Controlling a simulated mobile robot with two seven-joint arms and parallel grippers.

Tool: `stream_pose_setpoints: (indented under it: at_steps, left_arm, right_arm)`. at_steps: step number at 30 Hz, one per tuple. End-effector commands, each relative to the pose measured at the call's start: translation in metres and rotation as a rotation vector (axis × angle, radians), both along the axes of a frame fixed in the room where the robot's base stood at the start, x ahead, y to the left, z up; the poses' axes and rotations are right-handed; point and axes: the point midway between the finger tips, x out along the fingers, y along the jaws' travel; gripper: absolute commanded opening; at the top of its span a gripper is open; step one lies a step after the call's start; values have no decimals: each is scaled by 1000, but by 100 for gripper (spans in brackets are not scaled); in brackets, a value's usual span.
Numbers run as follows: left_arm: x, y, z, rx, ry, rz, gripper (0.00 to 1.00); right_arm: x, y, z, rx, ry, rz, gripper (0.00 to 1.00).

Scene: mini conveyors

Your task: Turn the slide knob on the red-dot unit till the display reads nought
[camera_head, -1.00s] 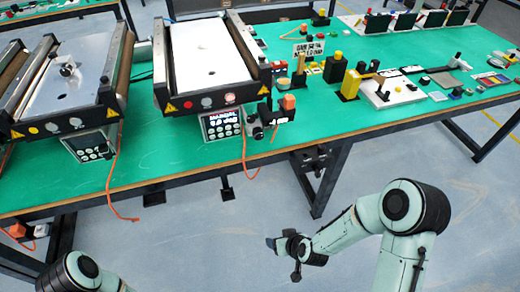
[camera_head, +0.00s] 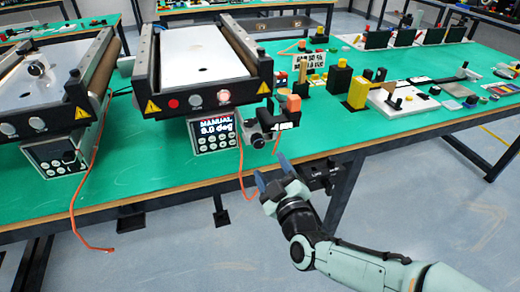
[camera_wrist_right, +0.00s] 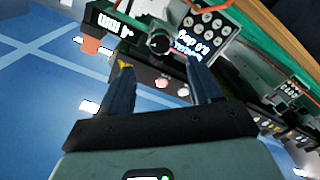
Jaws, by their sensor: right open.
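The red-dot unit (camera_head: 198,103) is the mini conveyor left of centre, with a red dot on its front panel. Its display (camera_head: 215,124) reads MANUAL above a small degree value; its first digit is too blurred to tell. The slide knob (camera_head: 257,141) is a dark round knob right of the display. It also shows in the right wrist view (camera_wrist_right: 160,43), ahead of and between the fingers. My right gripper (camera_head: 271,171) is open and empty, below and right of the knob and apart from it. My left gripper is out of view.
A second conveyor unit (camera_head: 45,124) stands at the left. An orange block (camera_head: 293,103) sits beside the knob's slide. An orange cable (camera_head: 241,165) hangs below the display. A yellow block (camera_head: 359,92) and small parts lie to the right on the green table (camera_head: 330,130).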

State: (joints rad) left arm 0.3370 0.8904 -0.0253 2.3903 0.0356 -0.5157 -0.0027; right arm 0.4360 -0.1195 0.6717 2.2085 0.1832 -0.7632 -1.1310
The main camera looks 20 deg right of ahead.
Motion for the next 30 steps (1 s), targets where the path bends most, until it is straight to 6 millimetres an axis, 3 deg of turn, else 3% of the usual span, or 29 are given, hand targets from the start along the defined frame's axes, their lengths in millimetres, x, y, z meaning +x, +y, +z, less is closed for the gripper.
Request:
stream_pose_setpoints:
  at_steps: [6,12,26,30]
  left_arm:
    - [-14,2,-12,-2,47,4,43]
    - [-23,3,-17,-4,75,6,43]
    - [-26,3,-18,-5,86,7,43]
    - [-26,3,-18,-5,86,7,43]
  right_arm:
    - [48,1,-2,7,2,0,63]
    - [76,2,-2,5,2,0,63]
    - [88,3,-1,1,3,0,63]
    - [87,3,-1,1,3,0,18]
